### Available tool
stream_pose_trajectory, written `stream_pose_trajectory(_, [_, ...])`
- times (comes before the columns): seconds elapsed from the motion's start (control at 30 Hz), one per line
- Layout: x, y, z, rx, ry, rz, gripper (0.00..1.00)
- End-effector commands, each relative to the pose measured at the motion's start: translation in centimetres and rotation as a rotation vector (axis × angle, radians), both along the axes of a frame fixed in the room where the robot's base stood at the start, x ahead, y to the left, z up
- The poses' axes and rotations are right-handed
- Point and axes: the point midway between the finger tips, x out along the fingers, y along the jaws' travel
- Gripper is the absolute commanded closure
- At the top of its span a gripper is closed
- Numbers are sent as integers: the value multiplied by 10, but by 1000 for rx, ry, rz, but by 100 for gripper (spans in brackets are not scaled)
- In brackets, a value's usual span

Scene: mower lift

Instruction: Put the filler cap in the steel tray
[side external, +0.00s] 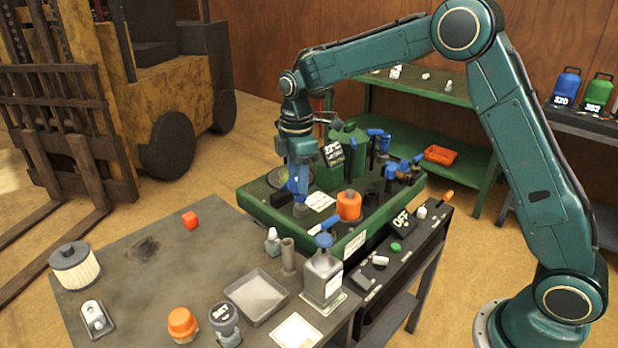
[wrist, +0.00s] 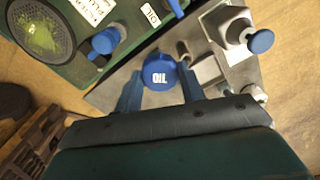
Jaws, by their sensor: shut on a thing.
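My gripper (side external: 298,190) is over the near left part of the green machine deck, shut on a round blue filler cap marked OIL. The cap (wrist: 159,75) sits between both fingers in the wrist view. A grey cylinder shows just below the fingers in the side view; I cannot tell whether the cap touches it. The steel tray (side external: 256,296) lies on the workbench, shallow, square and empty, in front of the machine. It is well apart from my gripper.
A metal can with a blue top (side external: 323,275) stands right of the tray, with a grey tube (side external: 288,255) and small bottle (side external: 272,241) behind. An orange cap (side external: 349,205) stands on the deck.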

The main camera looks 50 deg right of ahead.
Motion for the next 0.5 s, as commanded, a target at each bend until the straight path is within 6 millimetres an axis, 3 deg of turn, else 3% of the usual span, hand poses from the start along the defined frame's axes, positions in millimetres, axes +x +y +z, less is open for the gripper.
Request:
stream_pose_trajectory(0.03, [-1,20,3,0,-1,68,84])
stream_pose_trajectory(0.3, [-17,107,14,1,-1,402,84])
stream_pose_trajectory(0.5, [-32,152,20,0,-1,582,84])
